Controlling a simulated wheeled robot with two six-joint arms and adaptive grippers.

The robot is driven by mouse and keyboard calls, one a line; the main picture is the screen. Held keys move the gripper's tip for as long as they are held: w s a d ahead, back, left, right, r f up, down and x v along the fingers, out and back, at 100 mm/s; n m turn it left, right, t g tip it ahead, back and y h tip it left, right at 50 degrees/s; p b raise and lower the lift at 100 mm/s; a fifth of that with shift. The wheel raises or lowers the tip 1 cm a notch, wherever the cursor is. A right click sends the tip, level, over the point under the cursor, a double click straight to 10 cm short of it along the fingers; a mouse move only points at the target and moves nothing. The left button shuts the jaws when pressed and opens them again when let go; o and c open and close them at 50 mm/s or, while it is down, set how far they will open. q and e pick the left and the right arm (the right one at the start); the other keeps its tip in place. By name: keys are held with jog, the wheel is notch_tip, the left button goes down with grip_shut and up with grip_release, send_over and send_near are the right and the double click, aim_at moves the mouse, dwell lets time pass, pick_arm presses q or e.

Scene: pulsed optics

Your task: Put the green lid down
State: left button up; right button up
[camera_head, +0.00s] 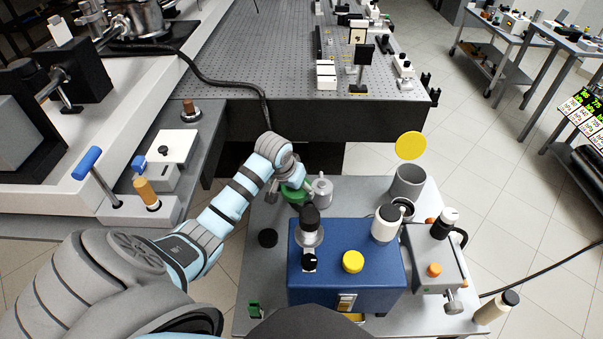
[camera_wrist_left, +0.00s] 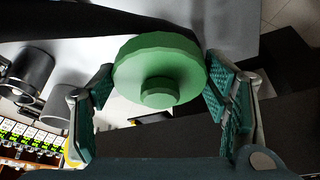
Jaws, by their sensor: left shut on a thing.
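The green lid (camera_head: 297,194) is a faceted round disc with a small knob, partly hidden by my left gripper (camera_head: 303,188) in the head view. In the left wrist view the green lid (camera_wrist_left: 160,66) lies between the two teal finger pads of my left gripper (camera_wrist_left: 160,92), which is shut on it. In the head view they are at the back left of the grey table (camera_head: 262,285), left of a grey metal pot (camera_head: 322,190). I cannot tell whether the lid touches the table. My right gripper is not in view.
A blue box (camera_head: 345,290) with black and yellow knobs stands in front of the lid. A black disc (camera_head: 268,238) lies on the table's left. The table's front left is mostly clear.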

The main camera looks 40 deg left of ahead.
pick_arm(q)
notch_tip(320, 180, down, 12)
jog(key=b, duration=0.3)
jog(key=shift+f+b, duration=0.15)
jog(key=shift+b, duration=0.15)
jog(key=shift+f, duration=0.25)
jog(key=shift+r, duration=0.1)
jog(key=shift+f, duration=0.2)
jog(key=shift+f, duration=0.35)
jog(key=o, duration=1.7)
jog(key=shift+s, duration=0.1)
jog(key=shift+o, duration=1)
